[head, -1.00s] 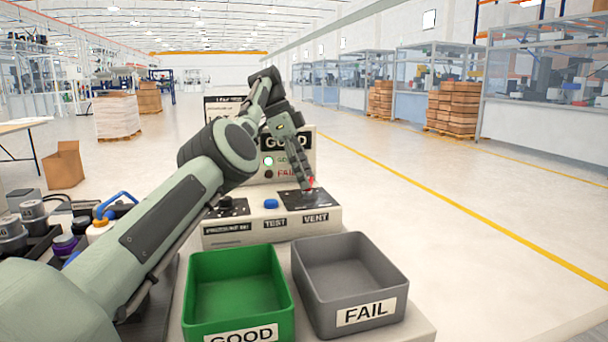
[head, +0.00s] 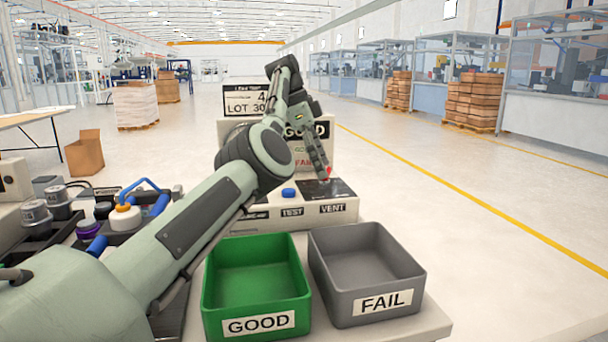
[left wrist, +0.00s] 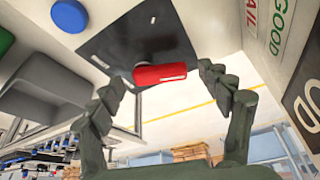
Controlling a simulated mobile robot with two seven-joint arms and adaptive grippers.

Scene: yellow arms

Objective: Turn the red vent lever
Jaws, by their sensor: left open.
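The red vent lever (head: 329,170) stands on a dark plate at the right end of the test unit's panel, above the VENT label (head: 332,208). In the left wrist view the red lever (left wrist: 160,73) lies between the two spread fingers, with a visible gap to the right finger. My left gripper (head: 322,172) is pointed down at the lever in the head view, its fingers partly covering it. In the left wrist view my left gripper (left wrist: 163,84) is open and holds nothing. Whether the left finger touches the lever is unclear. My right gripper is in no view.
A blue button (head: 288,192) is left of the lever plate. A green GOOD bin (head: 258,321) and a grey FAIL bin (head: 385,301) stand in front of the unit. Bottles and parts crowd the left, partly behind my arm. The floor right of the table is clear.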

